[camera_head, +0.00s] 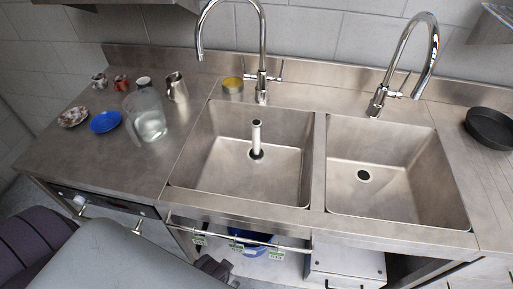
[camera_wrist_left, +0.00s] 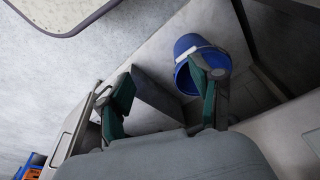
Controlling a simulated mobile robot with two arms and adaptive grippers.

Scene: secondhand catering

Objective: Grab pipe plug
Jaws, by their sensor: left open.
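The pipe plug (camera_head: 256,138) is a pale upright tube standing in the drain of the left sink basin (camera_head: 206,150). It does not show in the left wrist view. My left gripper (camera_wrist_left: 161,88) is open and empty in the left wrist view, its two dark green-padded fingers spread apart. It points at the area below the counter, away from the plug. In the head view I cannot clearly make out the left gripper. My right gripper is in neither view.
A right basin (camera_head: 395,190) lies beside the left one, with tall curved faucets (camera_head: 262,75) behind. A glass jar (camera_head: 147,115), metal pitcher (camera_head: 177,88), blue plate (camera_head: 105,122) and patterned plate (camera_head: 73,117) stand left. A black pan (camera_head: 490,127) is right. A blue bucket (camera_wrist_left: 192,58) stands below.

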